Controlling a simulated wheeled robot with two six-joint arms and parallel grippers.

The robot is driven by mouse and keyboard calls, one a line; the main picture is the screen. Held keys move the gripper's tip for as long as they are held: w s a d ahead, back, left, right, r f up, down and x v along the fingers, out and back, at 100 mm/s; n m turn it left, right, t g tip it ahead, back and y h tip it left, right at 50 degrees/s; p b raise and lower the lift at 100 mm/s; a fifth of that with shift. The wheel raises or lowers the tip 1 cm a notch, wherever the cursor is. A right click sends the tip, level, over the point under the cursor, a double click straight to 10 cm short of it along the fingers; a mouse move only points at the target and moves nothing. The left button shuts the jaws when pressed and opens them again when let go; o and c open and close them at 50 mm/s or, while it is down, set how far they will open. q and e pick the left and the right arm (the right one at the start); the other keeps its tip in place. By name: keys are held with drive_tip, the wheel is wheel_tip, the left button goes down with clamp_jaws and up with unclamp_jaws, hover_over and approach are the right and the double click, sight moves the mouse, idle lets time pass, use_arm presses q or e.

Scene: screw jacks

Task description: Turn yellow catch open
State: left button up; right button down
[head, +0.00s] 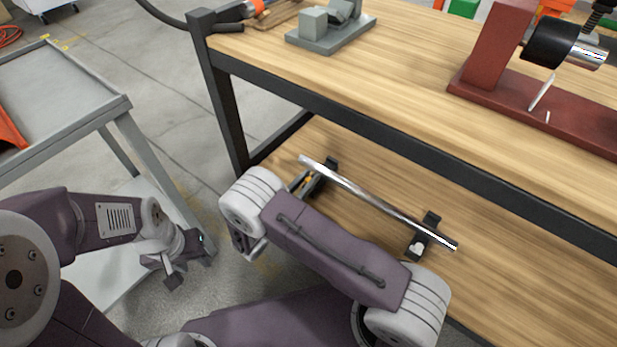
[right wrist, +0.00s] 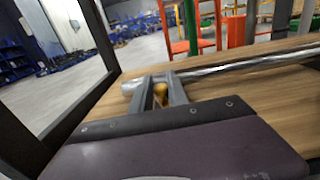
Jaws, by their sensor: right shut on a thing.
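The small yellow catch (right wrist: 161,91) shows in the right wrist view between the two grey fingers of my right gripper (right wrist: 160,90), which is shut on it. A shiny metal bar (head: 375,200) lies across two black supports, the near one (head: 424,233) to the right, on the lower wooden shelf. The catch is at the left support and is mostly hidden by my right arm in the head view. My left gripper (head: 187,263) is off to the left, empty, its fingers apart.
The wooden bench top (head: 420,80) overhangs the lower shelf (head: 500,265), with a dark frame edge and leg. A red stand (head: 497,50) and a grey block fixture (head: 330,30) are on top. A grey cart (head: 60,90) stands at the left.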

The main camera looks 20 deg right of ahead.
drive_tip(key=n+t+y+p, duration=0.2)
drive_tip(key=y+p, duration=0.1)
drive_tip(key=n+t+y+p, duration=0.2)
drive_tip(key=y+p, duration=0.1)
drive_tip(key=p, duration=0.1)
drive_tip(key=n+t+y+p, duration=0.2)
drive_tip(key=n+y+p, duration=0.1)
drive_tip(key=shift+s+d+r+p, duration=0.1)
drive_tip(key=shift+d+r+p, duration=0.05)
drive_tip(key=shift+r+p, duration=0.25)
drive_tip(key=n+y+p, duration=0.1)
drive_tip(key=y+p, duration=0.1)
drive_tip(key=p, duration=0.2)
drive_tip(key=n+y+p, duration=0.2)
drive_tip(key=p, duration=0.2)
drive_tip(key=shift+f+t+y, duration=0.1)
drive_tip(key=shift+t+y, duration=0.2)
drive_tip(key=shift+f+y+p, duration=0.25)
drive_tip(key=shift+y+p, duration=0.15)
drive_tip(key=shift+p, duration=0.2)
drive_tip(key=shift+a, duration=0.2)
drive_tip(key=c, duration=1.3)
unclamp_jaws()
drive_tip(key=shift+c, duration=0.2)
